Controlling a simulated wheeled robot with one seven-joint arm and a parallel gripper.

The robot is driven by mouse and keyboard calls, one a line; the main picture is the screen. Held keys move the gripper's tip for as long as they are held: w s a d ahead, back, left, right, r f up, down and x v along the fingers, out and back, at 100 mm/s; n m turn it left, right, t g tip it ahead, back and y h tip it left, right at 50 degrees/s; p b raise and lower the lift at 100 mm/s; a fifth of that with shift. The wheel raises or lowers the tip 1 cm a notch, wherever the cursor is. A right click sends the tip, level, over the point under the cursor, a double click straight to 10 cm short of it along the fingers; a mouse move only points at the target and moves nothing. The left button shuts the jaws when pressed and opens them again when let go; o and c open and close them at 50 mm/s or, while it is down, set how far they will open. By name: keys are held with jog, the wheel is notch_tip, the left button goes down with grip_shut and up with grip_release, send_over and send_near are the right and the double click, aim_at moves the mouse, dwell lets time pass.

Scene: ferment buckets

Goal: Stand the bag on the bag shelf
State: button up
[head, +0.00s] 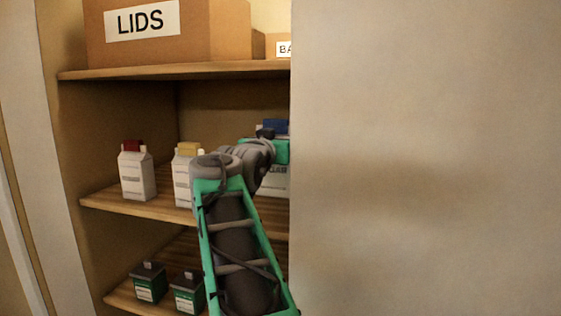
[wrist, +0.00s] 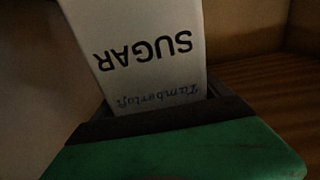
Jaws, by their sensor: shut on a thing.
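The bag (head: 275,182) is white with dark print and a blue top, and looks upright in the head view. It is over the right part of the middle shelf (head: 258,216), partly hidden by my arm and a pale panel. In the wrist view the bag (wrist: 145,50) reads "SUGAR" upside down. My gripper (head: 268,150) is shut on the bag near its upper part. The dark jaw and green body of my gripper (wrist: 160,122) fill the lower wrist view. I cannot tell whether the bag's base touches the shelf.
Two white cartons, one with a red cap (head: 137,175) and one with a yellow cap (head: 184,178), stand left on the middle shelf. Dark green containers (head: 149,285) stand below. A LIDS box (head: 190,35) sits above. The pale panel (head: 425,160) blocks the right side.

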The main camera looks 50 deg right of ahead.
jog(key=d+f+p, duration=0.1)
jog(key=d+f, duration=0.2)
jog(key=f, duration=0.4)
jog(key=shift+w+p, duration=0.3)
jog(key=shift+w, duration=0.15)
jog(key=shift+d, duration=0.1)
jog(key=shift+f, duration=0.2)
jog(key=o, duration=1.9)
